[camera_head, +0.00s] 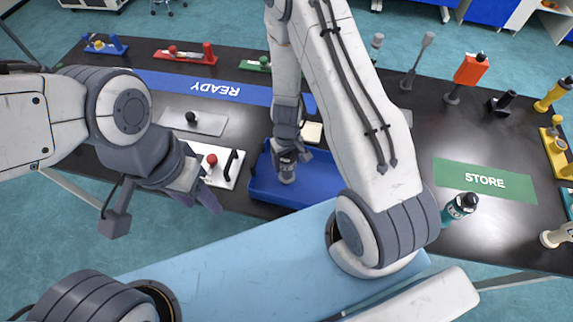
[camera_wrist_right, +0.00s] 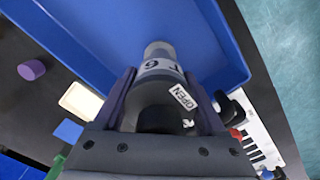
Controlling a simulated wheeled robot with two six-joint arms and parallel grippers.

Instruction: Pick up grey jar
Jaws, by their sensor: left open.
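The grey jar (camera_head: 287,174) is at the left part of the blue tray (camera_head: 325,190) in the head view. It also shows in the right wrist view (camera_wrist_right: 158,68), with a pale label and an "OPEN" tag. My right gripper (camera_head: 287,158) reaches down over it, with a finger on either side, closed against the jar. I cannot tell whether the jar's base touches the tray floor. My left gripper (camera_head: 207,180) is open and empty, left of the tray, near a white panel (camera_head: 226,180) with a red knob.
A dark teal bottle (camera_head: 459,206) stands near the mat. Several coloured tools stand along the back and right.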

